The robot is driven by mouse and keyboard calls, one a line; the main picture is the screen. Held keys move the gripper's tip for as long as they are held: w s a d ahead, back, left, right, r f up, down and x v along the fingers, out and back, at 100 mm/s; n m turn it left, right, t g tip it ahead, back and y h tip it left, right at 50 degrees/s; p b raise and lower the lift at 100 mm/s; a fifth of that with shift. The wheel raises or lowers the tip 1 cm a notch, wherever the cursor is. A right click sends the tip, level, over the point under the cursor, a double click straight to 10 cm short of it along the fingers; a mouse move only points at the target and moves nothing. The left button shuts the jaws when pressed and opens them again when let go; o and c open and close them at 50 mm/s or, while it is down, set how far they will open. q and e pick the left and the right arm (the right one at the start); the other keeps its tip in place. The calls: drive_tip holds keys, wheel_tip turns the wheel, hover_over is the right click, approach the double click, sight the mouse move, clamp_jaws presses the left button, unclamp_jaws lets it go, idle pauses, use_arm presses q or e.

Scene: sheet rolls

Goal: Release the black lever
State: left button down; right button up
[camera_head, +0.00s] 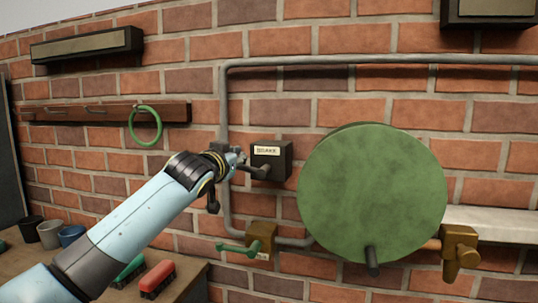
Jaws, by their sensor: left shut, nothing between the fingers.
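A black box (271,157) with a small pale label is mounted on the brick wall, left of the green disc. A short black lever (259,172) sticks out from its lower front toward the left. My left gripper (236,165) is at the end of the pale blue arm, beside the box, with its tip close to the lever. It is shut with nothing visible in it. I cannot tell whether it touches the lever. My right gripper is out of view.
A large green disc (372,195) with a dark handle fills the right. A grey pipe (380,60) runs along the wall. Below are a brass valve (262,240) with a green handle and another brass fitting (459,252). A green ring (146,125) hangs on a wooden rail. Brushes and cups stand at lower left.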

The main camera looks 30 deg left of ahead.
use_arm(q)
drive_tip(key=shift+a+f, duration=0.25)
drive_tip(key=shift+f, duration=0.2)
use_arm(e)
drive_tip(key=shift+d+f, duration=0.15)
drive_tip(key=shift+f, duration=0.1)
use_arm(q)
drive_tip(key=shift+a+f, duration=0.1)
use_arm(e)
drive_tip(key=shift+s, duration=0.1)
